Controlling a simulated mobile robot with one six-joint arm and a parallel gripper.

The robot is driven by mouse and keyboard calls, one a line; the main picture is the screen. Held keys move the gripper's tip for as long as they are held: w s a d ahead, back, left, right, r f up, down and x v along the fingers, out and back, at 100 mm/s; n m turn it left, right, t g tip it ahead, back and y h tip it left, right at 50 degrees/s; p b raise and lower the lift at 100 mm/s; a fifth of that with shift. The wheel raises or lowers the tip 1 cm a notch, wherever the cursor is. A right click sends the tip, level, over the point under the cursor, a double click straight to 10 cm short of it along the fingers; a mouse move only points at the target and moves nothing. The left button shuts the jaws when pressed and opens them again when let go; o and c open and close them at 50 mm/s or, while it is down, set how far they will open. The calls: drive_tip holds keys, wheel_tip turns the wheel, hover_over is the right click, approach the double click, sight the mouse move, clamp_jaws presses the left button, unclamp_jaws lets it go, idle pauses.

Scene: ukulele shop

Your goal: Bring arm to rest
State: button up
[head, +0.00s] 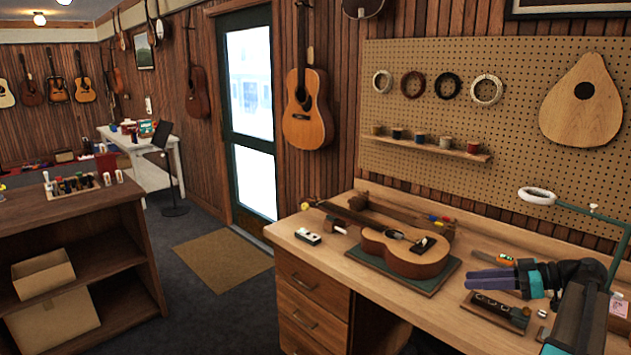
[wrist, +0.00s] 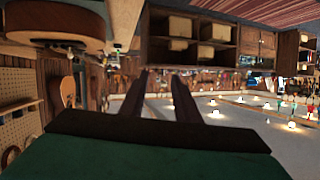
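My arm reaches in from the right edge over the workbench (head: 520,240). My gripper (head: 470,279) points left, above the right part of the bench, right of the ukulele body (head: 408,252). In the wrist view my gripper (wrist: 163,75) shows two dark fingers apart with nothing between them. The ukulele lies on a green mat (head: 437,285), clear of my gripper. Part of a wooden instrument body (wrist: 55,25) shows upside down at the top left of the wrist view.
A pegboard (head: 470,90) stands behind. A low shelf unit (head: 75,215) is at left. Floor around the mat (head: 222,268) is clear.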

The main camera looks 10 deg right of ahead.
drive_tip(key=w+a+f+g+y+b, duration=0.1)
drive_tip(key=w+a+f+g+y, duration=0.3)
drive_tip(key=a+f, duration=0.75)
drive_tip(key=s+a+f+g+h+b, duration=0.1)
drive_tip(key=s+a+f+g+b, duration=0.15)
drive_tip(key=a+f, duration=1.15)
drive_tip(key=s+a+f+g+h+b, duration=0.15)
drive_tip(key=a+f+g, duration=0.25)
drive_tip(key=a+f, duration=0.9)
drive_tip(key=s+a+f+m+g+h+b, duration=0.1)
drive_tip(key=s+a+f+g+h, duration=0.2)
drive_tip(key=s+a+f, duration=0.5)
drive_tip(key=s+a+f+g+h+b, duration=0.1)
drive_tip(key=s+a+f+g+h, duration=0.15)
drive_tip(key=s+f, duration=0.85)
drive_tip(key=s+d+f+m+h, duration=0.2)
drive_tip(key=s+d+f+h, duration=0.15)
drive_tip(key=s+f, duration=0.4)
drive_tip(key=d+m+h, duration=0.1)
drive_tip(key=d+m, duration=0.1)
drive_tip(key=d+m+t+h, duration=0.1)
drive_tip(key=d+m+h, duration=0.1)
drive_tip(key=m, duration=0.1)
drive_tip(key=shift+w+d+f+b, duration=0.1)
drive_tip(key=shift+d+f+b, duration=0.1)
drive_tip(key=shift+d+b, duration=0.15)
